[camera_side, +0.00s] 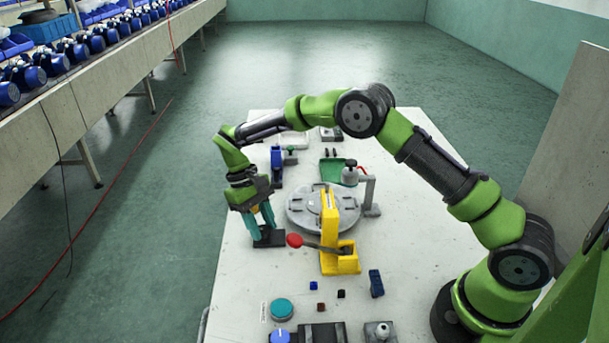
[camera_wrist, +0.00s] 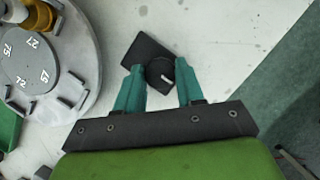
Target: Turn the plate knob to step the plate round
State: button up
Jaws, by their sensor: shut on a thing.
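The plate knob (camera_wrist: 160,72) is a round black knob with a white pointer mark, on a dark base (camera_wrist: 143,50). In the side view the dark base (camera_side: 270,238) sits left of the round plate. My gripper (camera_wrist: 161,75) points down with its teal fingers on either side of the knob, shut on it. In the side view my gripper (camera_side: 259,220) hides the knob. The round grey plate (camera_side: 300,213) lies flat beside the base. Its numbered hub (camera_wrist: 28,65) and several raised slots show in the wrist view.
A yellow press (camera_side: 329,230) with a red-ended lever (camera_side: 294,240) stands close to the right of my gripper. A blue clamp (camera_side: 277,165) and a green bin (camera_side: 331,170) stand behind. A teal button (camera_side: 282,309) and small blocks are in front. The table's left edge is near.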

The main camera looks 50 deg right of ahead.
jog(key=o, duration=1)
jog(key=shift+r, duration=0.1)
jog(key=v, duration=1.1)
jog(key=shift+w+r, duration=0.15)
jog(key=shift+r, duration=0.25)
